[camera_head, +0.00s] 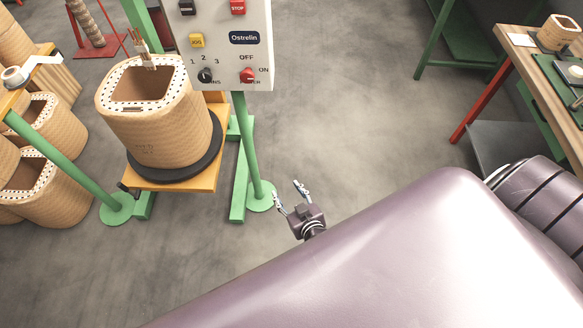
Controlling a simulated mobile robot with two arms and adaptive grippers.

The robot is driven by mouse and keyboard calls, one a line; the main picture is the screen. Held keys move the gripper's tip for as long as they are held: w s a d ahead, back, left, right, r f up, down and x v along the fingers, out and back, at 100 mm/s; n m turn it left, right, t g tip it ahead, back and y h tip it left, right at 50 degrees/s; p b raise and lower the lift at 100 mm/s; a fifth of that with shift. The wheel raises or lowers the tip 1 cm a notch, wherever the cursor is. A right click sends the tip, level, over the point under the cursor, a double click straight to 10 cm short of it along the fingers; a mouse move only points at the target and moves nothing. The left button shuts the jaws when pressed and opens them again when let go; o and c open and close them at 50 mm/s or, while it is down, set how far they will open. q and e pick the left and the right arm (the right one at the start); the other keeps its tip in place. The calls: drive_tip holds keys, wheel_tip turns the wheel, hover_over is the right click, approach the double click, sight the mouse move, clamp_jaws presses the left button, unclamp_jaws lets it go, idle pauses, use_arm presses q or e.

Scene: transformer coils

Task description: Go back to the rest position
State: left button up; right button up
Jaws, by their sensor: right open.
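My right gripper (291,196) shows near the middle of the camera_head view, past the edge of my purple body. Its two fingers are spread apart with nothing between them. It is over the grey floor, just right of the foot of a green post, and touches nothing that I can see. Most of the arm behind it is hidden by my body. My left gripper is not in view.
A paper-wrapped coil (160,135) stands on an orange platform (180,182) at left. A control panel (222,45) is on a green post (250,140). More coils (50,190) stand at far left. A wooden workbench (520,55) is at right. The floor between is clear.

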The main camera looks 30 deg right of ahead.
idle(0.5)
drive_tip(key=s+a+f+n+g+y, duration=0.2)
drive_tip(key=s+f+g, duration=0.4)
drive_tip(key=s+f, duration=1.15)
drive_tip(key=s+d+f+g, duration=0.2)
drive_tip(key=s+f+g, duration=0.1)
drive_tip(key=s, duration=0.7)
drive_tip(key=s+d+f+g+h, duration=0.1)
drive_tip(key=s+d+f+g, duration=0.1)
drive_tip(key=s, duration=0.9)
drive_tip(key=shift+f+g, duration=0.5)
drive_tip(key=shift+f, duration=0.25)
drive_tip(key=shift+a, duration=0.1)
